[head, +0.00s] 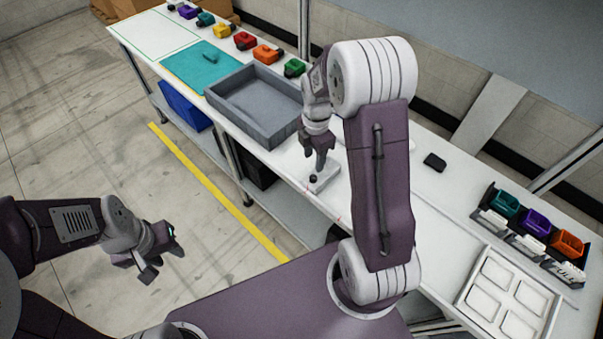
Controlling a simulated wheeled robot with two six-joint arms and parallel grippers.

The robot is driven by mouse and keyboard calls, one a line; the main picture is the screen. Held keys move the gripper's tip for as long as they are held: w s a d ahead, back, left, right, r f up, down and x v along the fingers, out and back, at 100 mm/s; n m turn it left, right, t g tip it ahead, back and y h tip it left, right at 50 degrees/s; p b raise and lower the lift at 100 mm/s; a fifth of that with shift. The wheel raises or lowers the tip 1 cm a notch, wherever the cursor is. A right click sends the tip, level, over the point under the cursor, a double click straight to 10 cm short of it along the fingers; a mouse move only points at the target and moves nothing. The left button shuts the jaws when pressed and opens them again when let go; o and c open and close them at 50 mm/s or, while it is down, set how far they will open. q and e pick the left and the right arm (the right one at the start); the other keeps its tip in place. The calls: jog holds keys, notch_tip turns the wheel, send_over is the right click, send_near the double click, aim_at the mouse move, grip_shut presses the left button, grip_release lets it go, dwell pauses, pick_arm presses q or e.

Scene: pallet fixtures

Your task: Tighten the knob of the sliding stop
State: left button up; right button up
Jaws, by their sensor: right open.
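The sliding stop (326,183) is a small light-grey block on the white bench top, near its front edge. Its small black knob (313,179) stands on the block's near end. My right gripper (319,163) points down just above the stop, its fingertips close to the knob. It is open; I cannot tell whether the fingers touch the knob, and part of the block is hidden behind them. My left gripper (160,260) is open and empty over the floor, away from the bench.
A grey tray (240,127) stands on the bench to the left of the stop. A teal mat (186,72) and several coloured bins lie farther back. A black item (435,162), small bins and a white compartment tray (464,291) are to the right. My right arm hides the bench's middle.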

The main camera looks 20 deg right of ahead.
aim_at(313, 177)
notch_tip(313, 177, down, 9)
jog(key=shift+s+d+p, duration=0.1)
jog(key=shift+p, duration=0.25)
grip_shut()
